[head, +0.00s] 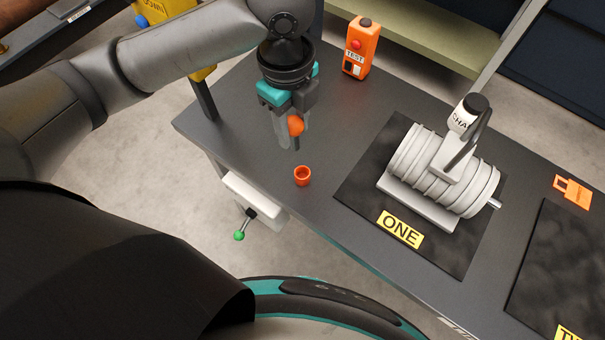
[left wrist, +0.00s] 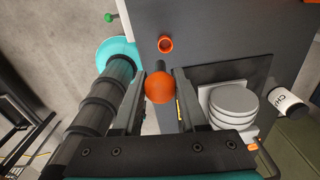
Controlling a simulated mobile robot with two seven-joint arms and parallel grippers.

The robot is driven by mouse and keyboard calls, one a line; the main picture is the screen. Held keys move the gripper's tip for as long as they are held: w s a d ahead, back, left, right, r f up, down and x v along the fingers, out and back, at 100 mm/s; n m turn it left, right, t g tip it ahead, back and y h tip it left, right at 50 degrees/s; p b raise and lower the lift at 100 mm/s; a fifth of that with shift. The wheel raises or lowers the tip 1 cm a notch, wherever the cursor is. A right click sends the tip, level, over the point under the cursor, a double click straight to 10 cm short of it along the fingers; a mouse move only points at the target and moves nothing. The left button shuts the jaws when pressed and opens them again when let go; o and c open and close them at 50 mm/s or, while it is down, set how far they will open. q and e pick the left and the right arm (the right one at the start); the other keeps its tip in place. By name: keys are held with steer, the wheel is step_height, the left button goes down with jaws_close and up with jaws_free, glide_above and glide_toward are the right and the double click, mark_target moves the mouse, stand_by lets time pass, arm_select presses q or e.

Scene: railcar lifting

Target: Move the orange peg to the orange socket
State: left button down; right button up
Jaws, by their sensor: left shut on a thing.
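The orange peg (head: 296,126) has a round orange head and a dark shaft pointing down. My left gripper (head: 291,138) is shut on it and holds it above the dark table. In the left wrist view the orange head (left wrist: 159,88) sits between the two fingers, with the dark shaft showing beyond it. The orange socket (head: 302,176) is a small round cup on the table near its front edge. It lies just below the peg in the head view, apart from it, and also shows in the left wrist view (left wrist: 165,44). My right gripper is not seen.
A grey ribbed motor (head: 430,172) stands on a black mat marked ONE, right of the socket. An orange TEST box (head: 361,48) stands at the back. A green-knobbed lever (head: 239,236) sticks out at the front edge. The table around the socket is clear.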

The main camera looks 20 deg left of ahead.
mark_target(298, 118)
arm_select(q)
steer(key=r+m, duration=0.1)
steer(key=m, duration=0.1)
steer(key=r+m, duration=0.1)
steer(key=m, duration=0.1)
steer(key=r+m, duration=0.1)
steer(key=m, duration=0.1)
steer(key=shift+w+d+p, duration=0.3)
steer(key=shift+w+d, duration=0.05)
steer(key=m, duration=0.2)
steer(key=r+m, duration=0.1)
steer(key=m, duration=0.1)
steer(key=r+m, duration=0.1)
steer(key=shift+w+d+m, duration=0.15)
steer(key=shift+d+m, duration=0.05)
steer(key=shift+m, duration=0.2)
steer(key=shift+d+r+m, duration=0.1)
steer(key=shift+r+m, duration=0.2)
steer(key=shift+m, duration=0.9)
step_height(298, 118, down, 20)
steer(key=b, duration=0.4)
steer(key=shift+r, duration=0.1)
steer(key=shift+c, duration=2.2)
jaws_free()
step_height(298, 118, up, 12)
steer(key=p, duration=0.2)
steer(key=shift+p, duration=0.4)
